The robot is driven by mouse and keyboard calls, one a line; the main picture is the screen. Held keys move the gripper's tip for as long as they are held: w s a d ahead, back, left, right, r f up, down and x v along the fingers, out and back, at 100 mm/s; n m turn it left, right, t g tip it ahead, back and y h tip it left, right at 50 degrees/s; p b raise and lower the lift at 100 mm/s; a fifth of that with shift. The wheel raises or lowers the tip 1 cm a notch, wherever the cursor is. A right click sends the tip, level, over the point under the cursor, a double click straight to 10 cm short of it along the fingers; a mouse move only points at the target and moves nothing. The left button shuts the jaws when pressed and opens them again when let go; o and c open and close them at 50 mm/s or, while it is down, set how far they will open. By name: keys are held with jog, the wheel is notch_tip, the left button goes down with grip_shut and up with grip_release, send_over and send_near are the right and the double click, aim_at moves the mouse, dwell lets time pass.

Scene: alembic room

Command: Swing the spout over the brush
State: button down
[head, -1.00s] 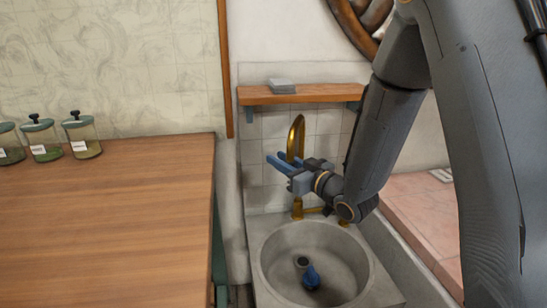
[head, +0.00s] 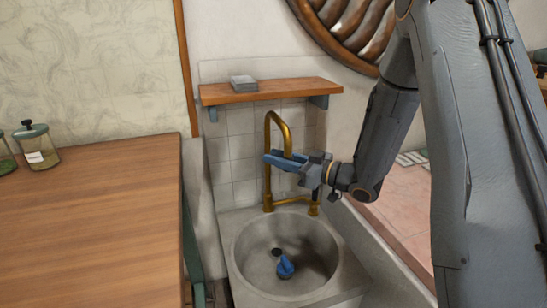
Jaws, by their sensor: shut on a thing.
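A brass spout (head: 268,140) rises behind the stone sink (head: 240,255) and arches over at the top. My gripper (head: 280,160) reaches in from the right, with its blue fingers at the front, downturned part of the spout. The fingers are shut on the spout; the exact contact is partly hidden by them. A blue brush (head: 286,266) lies in the basin, close to the dark drain. The spout's end hangs above the back of the basin, behind the brush.
A wooden shelf (head: 270,92) with a grey stack (head: 243,82) hangs above the spout. A wooden counter (head: 90,220) with glass jars (head: 36,148) stands to the left. A pink-topped surface (head: 400,200) lies to the right.

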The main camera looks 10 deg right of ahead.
jog(key=shift+s+f, duration=0.15)
jog(key=shift+s, duration=0.1)
jog(key=c, duration=1.8)
grip_release()
jog(key=o, duration=0.3)
jog(key=shift+s, duration=0.1)
jog(key=v, duration=0.7)
jog(key=shift+s+d, duration=0.15)
jog(key=shift+d, duration=0.25)
jog(key=shift+a, duration=0.1)
